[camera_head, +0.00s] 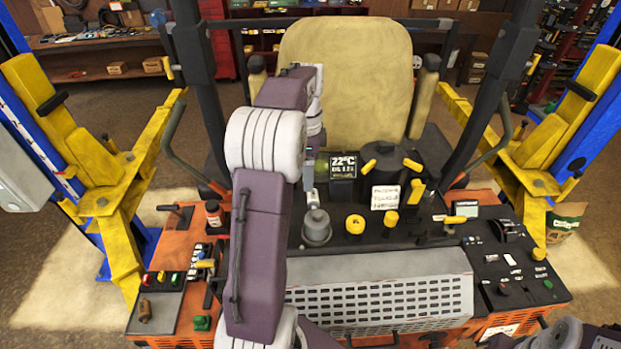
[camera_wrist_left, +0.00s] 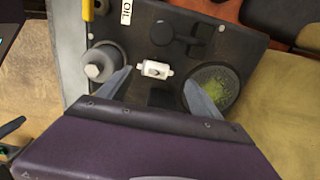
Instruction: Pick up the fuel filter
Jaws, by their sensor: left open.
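A small white part with a narrow stub at each end, which looks like the fuel filter (camera_wrist_left: 154,68), lies on the dark deck in the left wrist view. In the head view a small pale piece (camera_head: 313,198) just below the gripper seems to be the same part. My left gripper (camera_wrist_left: 158,78) is open, with one fingertip on either side of the filter and a gap to it. In the head view the left gripper (camera_head: 309,182) points down at the deck, partly hidden by its own arm. My right gripper is out of the picture.
A grey canister (camera_head: 316,229) stands close to the filter, and a green-topped round part (camera_wrist_left: 214,88) is on its other side. Yellow caps (camera_head: 355,224), a black tank (camera_head: 383,163) and the seat (camera_head: 345,80) are nearby. Yellow lift arms (camera_head: 118,195) flank the mower.

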